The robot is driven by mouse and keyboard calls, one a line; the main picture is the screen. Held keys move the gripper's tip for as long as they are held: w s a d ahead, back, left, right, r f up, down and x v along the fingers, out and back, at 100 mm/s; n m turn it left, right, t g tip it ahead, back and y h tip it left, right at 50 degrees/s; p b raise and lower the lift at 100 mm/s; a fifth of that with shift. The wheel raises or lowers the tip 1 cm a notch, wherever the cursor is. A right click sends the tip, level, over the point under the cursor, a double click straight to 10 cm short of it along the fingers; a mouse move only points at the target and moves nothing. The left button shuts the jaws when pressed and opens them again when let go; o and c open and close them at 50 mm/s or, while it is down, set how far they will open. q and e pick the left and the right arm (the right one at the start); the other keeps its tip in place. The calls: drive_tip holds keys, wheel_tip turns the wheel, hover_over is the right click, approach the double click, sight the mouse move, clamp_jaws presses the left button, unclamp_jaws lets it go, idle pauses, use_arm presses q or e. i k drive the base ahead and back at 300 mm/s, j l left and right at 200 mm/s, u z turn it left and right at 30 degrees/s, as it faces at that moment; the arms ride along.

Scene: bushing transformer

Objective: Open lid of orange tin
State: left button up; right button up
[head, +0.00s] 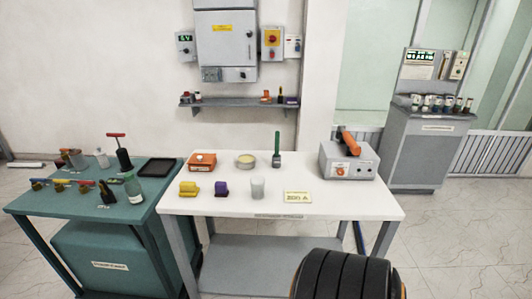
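An orange tin (202,161), low and box-shaped, sits at the back left of the white table (330,205). Its top shows a dark mark or label, too small to read. The tin looks closed, but the edge of its lid is too small to make out. Neither of my grippers shows in the head view, and nothing touches the tin.
A grey device (347,163) stands right.

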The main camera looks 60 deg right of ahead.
sight(196, 158)
drive_tip(key=z, duration=1.45)
drive_tip(key=i+l+u, duration=0.15)
drive_tip(key=l+u, duration=0.15)
drive_tip(key=u, duration=0.15)
